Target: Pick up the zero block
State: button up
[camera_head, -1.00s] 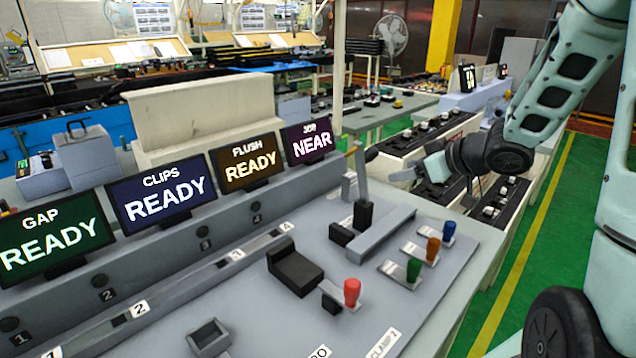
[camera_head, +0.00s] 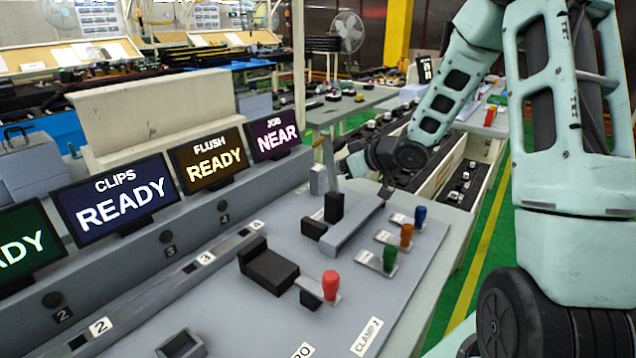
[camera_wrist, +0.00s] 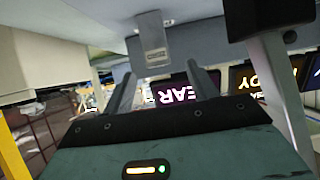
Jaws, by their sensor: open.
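Blue, orange and green knobs (camera_head: 406,236) and a red knob (camera_head: 330,285) stand on the console. Lit screens (camera_head: 208,160) line its left side. An empty square holder (camera_head: 180,344) is in front.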

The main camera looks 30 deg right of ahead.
aim_at(318, 180)
jog(key=x, duration=0.5)
jog(key=shift+w+d, duration=0.1)
jog(key=shift+w, duration=0.1)
jog(key=shift+r, duration=0.1)
jog(key=c, duration=1.2)
